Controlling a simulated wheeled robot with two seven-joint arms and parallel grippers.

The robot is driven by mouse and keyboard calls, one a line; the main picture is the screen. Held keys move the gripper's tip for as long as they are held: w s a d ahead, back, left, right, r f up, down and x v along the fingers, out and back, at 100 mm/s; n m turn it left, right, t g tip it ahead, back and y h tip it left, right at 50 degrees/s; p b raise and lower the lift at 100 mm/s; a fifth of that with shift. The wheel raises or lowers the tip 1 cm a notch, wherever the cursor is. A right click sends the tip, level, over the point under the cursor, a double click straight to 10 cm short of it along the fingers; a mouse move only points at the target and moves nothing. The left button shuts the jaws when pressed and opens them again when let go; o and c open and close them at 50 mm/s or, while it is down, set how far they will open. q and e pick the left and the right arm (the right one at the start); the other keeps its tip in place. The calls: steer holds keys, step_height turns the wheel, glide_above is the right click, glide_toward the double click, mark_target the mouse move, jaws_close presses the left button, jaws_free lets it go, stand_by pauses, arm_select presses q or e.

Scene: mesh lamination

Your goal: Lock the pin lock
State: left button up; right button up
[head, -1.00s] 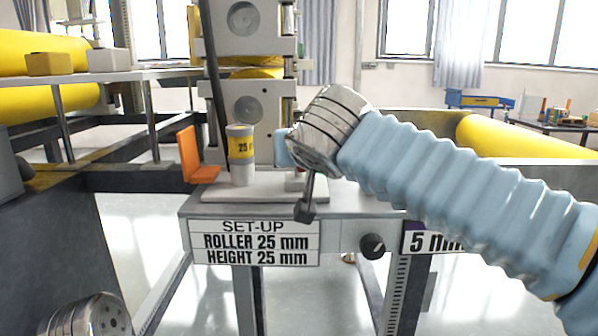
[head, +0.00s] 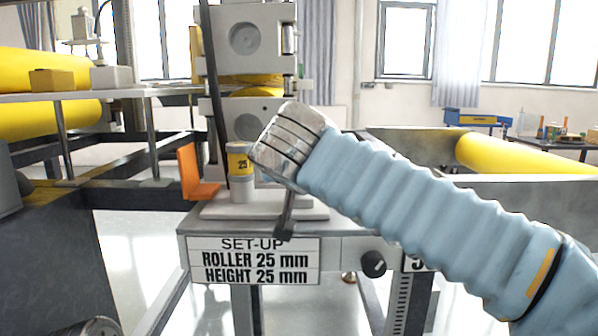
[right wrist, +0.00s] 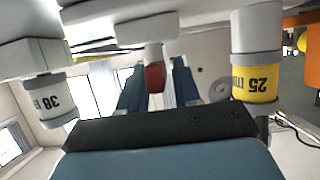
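A red pin knob (right wrist: 155,77) on a pale stem, which looks like the pin lock, shows in the right wrist view, which is upside down. My right gripper (right wrist: 158,72) has its two blue fingers apart, one on either side of the knob. I cannot tell whether either finger touches it. In the head view my right wrist (head: 287,145) is in front of the roller machine (head: 245,38) and hides the gripper's fingers and the knob. My left gripper is out of view; only a bit of my left wrist shows at the bottom left edge.
A yellow-banded 25 mm cylinder (head: 240,190) stands left of my right wrist and near the gripper in the wrist view (right wrist: 256,80). A cylinder marked 38 (right wrist: 48,97) is on the other side. An orange bracket (head: 192,172) and set-up sign (head: 254,262) are nearby.

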steer(key=shift+o, duration=0.5)
steer(key=shift+r, duration=0.1)
steer(key=shift+s+r, duration=0.1)
steer(key=shift+s, duration=0.2)
steer(key=v, duration=1.3)
